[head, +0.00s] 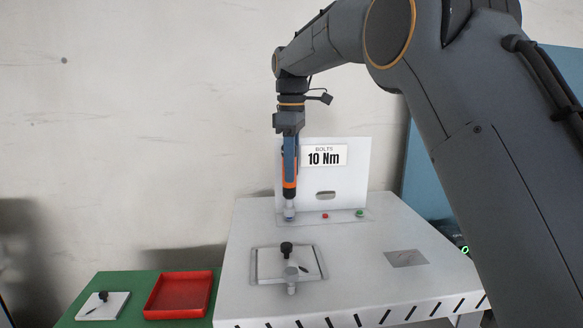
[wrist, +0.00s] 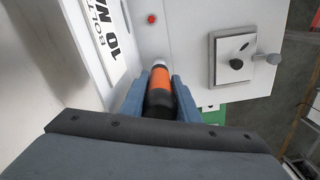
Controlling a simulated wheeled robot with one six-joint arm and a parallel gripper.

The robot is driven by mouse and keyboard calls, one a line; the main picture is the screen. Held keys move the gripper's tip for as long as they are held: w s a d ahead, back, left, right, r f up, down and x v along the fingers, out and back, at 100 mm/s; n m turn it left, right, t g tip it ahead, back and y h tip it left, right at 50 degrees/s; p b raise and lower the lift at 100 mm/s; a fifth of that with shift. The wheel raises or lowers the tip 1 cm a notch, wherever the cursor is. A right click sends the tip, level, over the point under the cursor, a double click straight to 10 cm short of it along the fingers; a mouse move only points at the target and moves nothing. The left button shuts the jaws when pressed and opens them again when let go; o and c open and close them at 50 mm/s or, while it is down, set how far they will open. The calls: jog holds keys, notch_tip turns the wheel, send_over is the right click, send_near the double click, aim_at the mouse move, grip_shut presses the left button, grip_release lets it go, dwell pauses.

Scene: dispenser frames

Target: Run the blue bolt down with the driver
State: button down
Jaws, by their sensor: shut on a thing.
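My gripper (head: 290,158) is shut on the driver (head: 289,184), an orange and black tool held upright with a pale nose. The driver also shows between the blue fingers in the wrist view (wrist: 160,84). Its nose is down at the left end of the bolt strip on the white bench, in front of the sign panel. The blue bolt cannot be made out; the driver's nose covers that spot. I cannot tell whether the nose touches a bolt. A red bolt (head: 325,216) and a green bolt (head: 360,213) stand to the right on the strip.
The sign panel (head: 355,178) reads "BOLTS 10 Nm". A framed plate (head: 268,265) with a black knob (head: 286,248) and a grey post (head: 291,273) is in front. A red tray (head: 180,292) sits on a green table at left. The bench's right side is mostly clear.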

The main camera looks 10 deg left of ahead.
jog(key=shift+f, duration=0.5)
dwell(0.6)
jog(key=shift+p, duration=0.45)
dwell(1.9)
